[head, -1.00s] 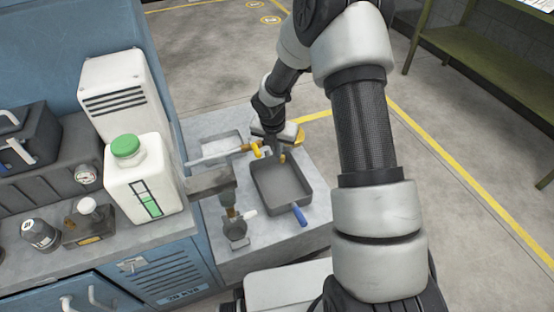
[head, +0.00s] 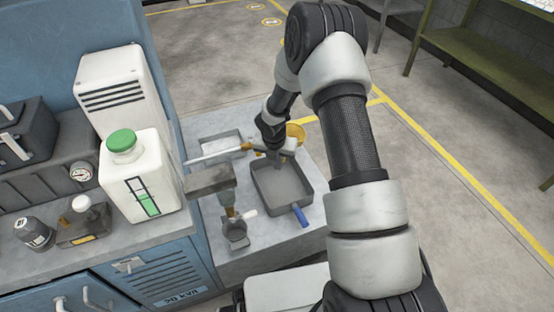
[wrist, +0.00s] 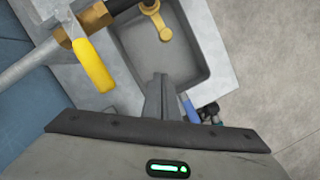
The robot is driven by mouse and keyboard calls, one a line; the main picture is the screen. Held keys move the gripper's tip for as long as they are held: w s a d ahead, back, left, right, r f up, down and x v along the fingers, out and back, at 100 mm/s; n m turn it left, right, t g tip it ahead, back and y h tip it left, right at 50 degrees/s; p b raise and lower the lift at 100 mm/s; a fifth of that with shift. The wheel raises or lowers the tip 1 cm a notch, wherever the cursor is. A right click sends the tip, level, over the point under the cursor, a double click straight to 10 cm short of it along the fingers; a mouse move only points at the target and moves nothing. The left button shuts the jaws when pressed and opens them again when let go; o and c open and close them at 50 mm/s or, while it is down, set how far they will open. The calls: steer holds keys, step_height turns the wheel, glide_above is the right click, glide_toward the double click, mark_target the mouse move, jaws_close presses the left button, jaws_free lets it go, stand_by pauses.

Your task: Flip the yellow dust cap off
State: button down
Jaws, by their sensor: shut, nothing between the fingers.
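A grey pipe (head: 213,152) reaches from the left to a brass fitting (head: 248,149) beside my gripper (head: 273,165). In the wrist view a bright yellow tab (wrist: 95,66), which looks like the dust cap, hangs from a brass joint (wrist: 93,17) on the pipe. A dull brass arm with a round end (wrist: 165,33) lies over the tray there. My gripper (wrist: 160,80) is shut and empty, its fingertips over the tray, right of the yellow tab and apart from it. In the head view my wrist partly hides the fitting, and I cannot make out the cap.
A white jug (head: 138,180) with a green lid is further left.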

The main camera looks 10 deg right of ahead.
steer(key=w+f, duration=0.1)
steer(key=w+d+f+b, duration=0.1)
steer(key=w, duration=0.1)
steer(key=w+d+f, duration=0.1)
steer(key=shift+w, duration=0.15)
steer(key=shift+d, duration=0.15)
stand_by(0.4)
